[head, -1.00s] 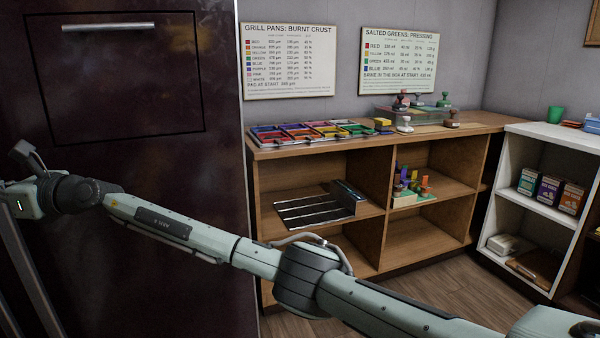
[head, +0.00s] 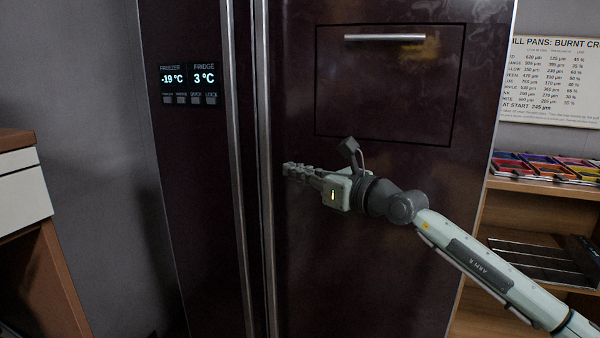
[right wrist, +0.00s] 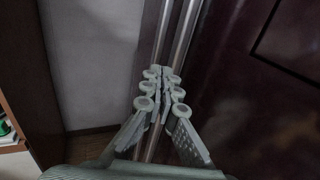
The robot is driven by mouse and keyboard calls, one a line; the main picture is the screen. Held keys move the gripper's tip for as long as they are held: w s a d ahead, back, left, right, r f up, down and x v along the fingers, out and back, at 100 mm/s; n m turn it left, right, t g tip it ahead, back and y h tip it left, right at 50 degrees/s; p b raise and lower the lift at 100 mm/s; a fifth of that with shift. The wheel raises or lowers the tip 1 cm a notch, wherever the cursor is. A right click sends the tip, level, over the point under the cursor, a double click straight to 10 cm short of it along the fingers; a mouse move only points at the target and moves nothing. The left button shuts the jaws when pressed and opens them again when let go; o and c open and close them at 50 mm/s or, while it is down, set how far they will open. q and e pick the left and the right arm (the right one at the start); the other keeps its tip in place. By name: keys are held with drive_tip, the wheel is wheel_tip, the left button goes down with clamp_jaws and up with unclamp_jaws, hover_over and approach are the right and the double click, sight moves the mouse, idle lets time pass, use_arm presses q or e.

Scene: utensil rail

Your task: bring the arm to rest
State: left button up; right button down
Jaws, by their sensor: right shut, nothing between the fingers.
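My right gripper (head: 290,170) is in front of the dark fridge (head: 380,250), with its fingers pointing left toward the two long door handles (head: 268,215). In the right wrist view its fingers (right wrist: 160,90) are together with nothing between them. The handles show behind the fingertips there; I cannot tell how far apart they are from the fingers. My right arm (head: 480,265) reaches in from the lower right. My left gripper is in neither view.
The fridge's display (head: 190,80) reads -19 °C and 3 °C. A wooden shelf unit with coloured trays (head: 550,165) stands at the right under a wall chart (head: 552,80). A cabinet with a white drawer (head: 22,195) stands at the far left, with grey wall between it and the fridge.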

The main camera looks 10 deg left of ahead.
drive_tip(key=shift+s+d, duration=0.3)
drive_tip(key=shift+d, duration=0.15)
